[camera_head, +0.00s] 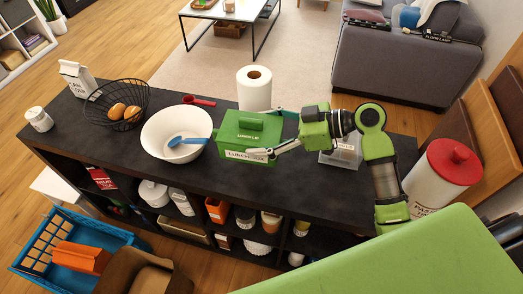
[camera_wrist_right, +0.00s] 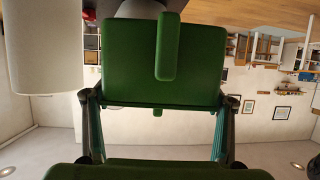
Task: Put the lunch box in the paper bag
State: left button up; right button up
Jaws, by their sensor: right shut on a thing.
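The green lunch box (camera_head: 236,152), labelled on its front, stands on the dark shelf top or just above it; I cannot tell which. Its green lid (camera_head: 250,126) with a bar handle is on it. My right gripper (camera_head: 270,133) reaches in from the right, with its fingers on the far and near sides of the box, shut on it. The box's lid fills the right wrist view (camera_wrist_right: 130,65) between the fingers. A brown open-looking thing (camera_head: 150,275) at the bottom left, partly cut off, may be the paper bag; I cannot tell. My left gripper is not in view.
A white bowl (camera_head: 160,148) with a blue spatula stands close left of the box. A paper roll (camera_head: 254,90) stands behind it. A wire basket (camera_head: 112,103), white carton (camera_head: 77,78) and jar (camera_head: 39,119) are farther left. A blue crate (camera_head: 112,232) sits low at left.

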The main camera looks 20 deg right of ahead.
aim_at(262, 121)
notch_tip(262, 121, up, 4)
jog(key=shift+f, duration=0.1)
jog(key=s+d+r+m+t+h, duration=0.1)
jog(key=s+d, duration=0.2)
jog(key=s, duration=0.6)
jog(key=shift+s, duration=0.2)
jog(key=shift+d, duration=0.1)
jog(key=shift+s, duration=0.1)
